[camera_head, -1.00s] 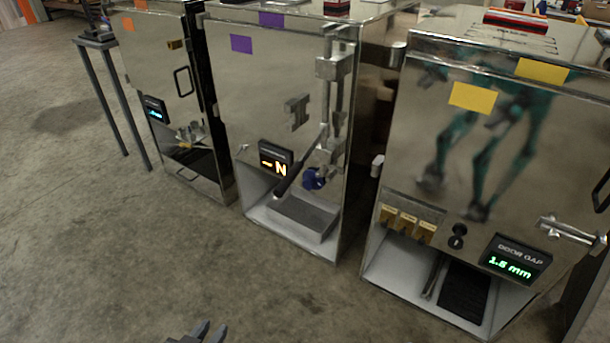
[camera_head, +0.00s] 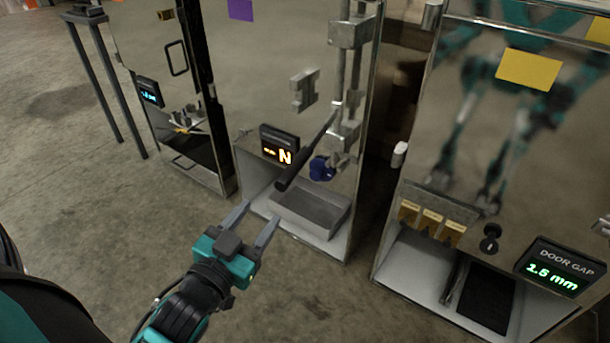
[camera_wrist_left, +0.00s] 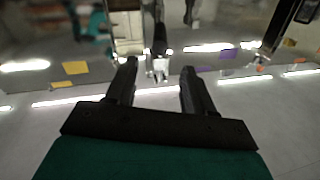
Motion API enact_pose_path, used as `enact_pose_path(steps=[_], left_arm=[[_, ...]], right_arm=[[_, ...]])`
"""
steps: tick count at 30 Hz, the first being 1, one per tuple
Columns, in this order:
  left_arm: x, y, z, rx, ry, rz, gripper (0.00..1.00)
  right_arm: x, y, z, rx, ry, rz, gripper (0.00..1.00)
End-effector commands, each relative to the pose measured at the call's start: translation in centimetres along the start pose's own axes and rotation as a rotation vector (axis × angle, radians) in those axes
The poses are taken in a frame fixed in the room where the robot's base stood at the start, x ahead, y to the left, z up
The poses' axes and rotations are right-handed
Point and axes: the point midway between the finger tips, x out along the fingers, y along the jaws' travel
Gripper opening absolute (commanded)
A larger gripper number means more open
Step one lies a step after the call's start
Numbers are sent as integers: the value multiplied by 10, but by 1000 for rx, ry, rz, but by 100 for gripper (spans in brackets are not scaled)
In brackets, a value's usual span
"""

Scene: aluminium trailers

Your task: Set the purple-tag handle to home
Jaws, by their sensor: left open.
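The purple tag (camera_head: 241,9) is on the middle metal trailer's door. Its handle (camera_head: 307,151) is a dark-gripped lever, sloping down and left from the silver latch bar on the door's right side. The handle's dark end also shows in the left wrist view (camera_wrist_left: 160,40), beyond and between the fingers. My left gripper (camera_head: 260,213) is open and empty, in front of and below the handle's lower end, apart from it. It shows in the left wrist view too (camera_wrist_left: 158,68). My right gripper is not in view.
A display (camera_head: 280,146) reading N and a grey tray (camera_head: 310,212) are near the handle. A blue part (camera_head: 321,169) sits just right of it. A yellow-tag trailer (camera_head: 530,70) stands right, another trailer (camera_head: 150,45) left. The floor in front is clear.

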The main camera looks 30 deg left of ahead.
Motion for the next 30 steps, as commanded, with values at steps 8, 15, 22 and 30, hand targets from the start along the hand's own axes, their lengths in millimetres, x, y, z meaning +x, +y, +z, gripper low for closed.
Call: enact_pose_path(steps=[8,15,22,30], left_arm=[[35,0,0,2,5,1,53],[77,0,0,1,4,0,53],[111,0,0,1,1,0,53],[127,0,0,0,0,1,53]], right_arm=[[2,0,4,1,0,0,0],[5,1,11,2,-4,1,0],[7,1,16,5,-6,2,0],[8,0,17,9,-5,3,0]])
